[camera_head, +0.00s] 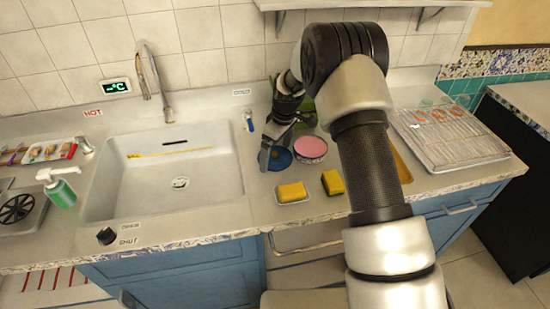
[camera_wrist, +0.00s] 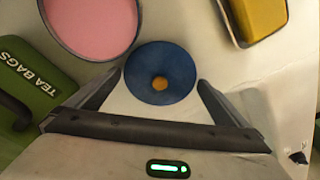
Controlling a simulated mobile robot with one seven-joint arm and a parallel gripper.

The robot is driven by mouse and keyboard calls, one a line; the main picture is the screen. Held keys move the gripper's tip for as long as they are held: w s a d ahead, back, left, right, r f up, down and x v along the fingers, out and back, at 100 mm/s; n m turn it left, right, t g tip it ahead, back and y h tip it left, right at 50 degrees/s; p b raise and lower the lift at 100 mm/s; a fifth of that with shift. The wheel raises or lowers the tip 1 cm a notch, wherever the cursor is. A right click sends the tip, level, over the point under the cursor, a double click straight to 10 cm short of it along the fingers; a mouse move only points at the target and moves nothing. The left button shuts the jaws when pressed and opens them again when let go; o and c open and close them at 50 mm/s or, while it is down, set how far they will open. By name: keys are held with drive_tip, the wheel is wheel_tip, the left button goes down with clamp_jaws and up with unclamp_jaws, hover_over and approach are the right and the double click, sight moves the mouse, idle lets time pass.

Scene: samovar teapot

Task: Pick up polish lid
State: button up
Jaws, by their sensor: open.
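In the wrist view my gripper (camera_wrist: 159,82) is open and empty. Its fingertips stand on either side of the near part of the lid. I cannot tell whether they touch it.
A round pink-topped tin (camera_head: 310,148) stands close right of the lid. A green tea bags box (camera_wrist: 28,85) is nearby. Yellow sponges (camera_head: 292,192) (camera_head: 333,183) lie in front. The sink (camera_head: 165,185) is to the left, a dish tray (camera_head: 455,140) to the right.

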drive_tip(key=shift+f, duration=0.15)
drive_tip(key=c, duration=0.8)
